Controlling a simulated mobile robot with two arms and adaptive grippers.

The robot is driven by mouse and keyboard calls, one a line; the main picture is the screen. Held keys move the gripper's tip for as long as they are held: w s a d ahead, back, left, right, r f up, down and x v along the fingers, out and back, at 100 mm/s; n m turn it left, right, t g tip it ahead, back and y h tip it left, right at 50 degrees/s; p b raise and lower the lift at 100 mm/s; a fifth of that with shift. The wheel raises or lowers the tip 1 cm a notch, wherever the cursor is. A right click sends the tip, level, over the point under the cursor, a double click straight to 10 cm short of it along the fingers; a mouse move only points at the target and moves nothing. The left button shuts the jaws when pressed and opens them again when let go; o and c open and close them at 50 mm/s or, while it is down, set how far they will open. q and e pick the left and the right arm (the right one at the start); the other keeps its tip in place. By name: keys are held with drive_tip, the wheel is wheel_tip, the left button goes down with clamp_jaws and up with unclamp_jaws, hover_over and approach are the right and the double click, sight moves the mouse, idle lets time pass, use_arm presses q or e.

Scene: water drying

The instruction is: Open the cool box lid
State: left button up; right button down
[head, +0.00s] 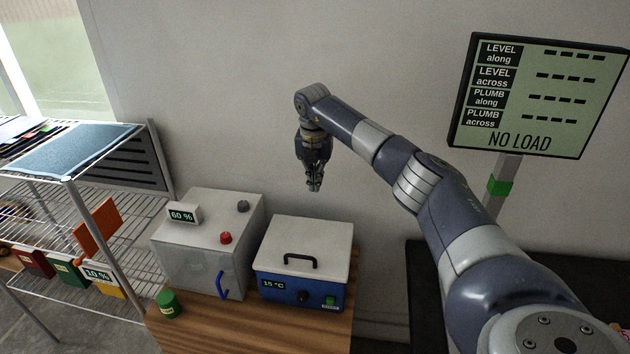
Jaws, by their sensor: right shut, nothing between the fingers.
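The cool box (297,289) is blue with a "15 °C" display, a dark knob and a green switch on its front. It stands on the wooden table. Its pale lid (325,240) is closed and has a black bar handle (300,260) on top. My right gripper (314,188) hangs in the air above the rear of the lid, pointing down. It is shut and empty, apart from the handle. My left gripper is not in view.
A grey box (207,245) with a "60 %" display, a red knob and a blue handle stands left of the cool box. A green jar (168,304) is at the table's front left. A wire rack (120,225) is at left, a "NO LOAD" screen (540,97) at right.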

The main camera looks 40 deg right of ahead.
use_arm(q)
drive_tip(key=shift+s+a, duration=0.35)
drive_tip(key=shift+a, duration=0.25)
use_arm(e)
drive_tip(key=shift+s+a+r, duration=0.35)
drive_tip(key=shift+a+r, duration=0.15)
drive_tip(key=shift+a, duration=0.05)
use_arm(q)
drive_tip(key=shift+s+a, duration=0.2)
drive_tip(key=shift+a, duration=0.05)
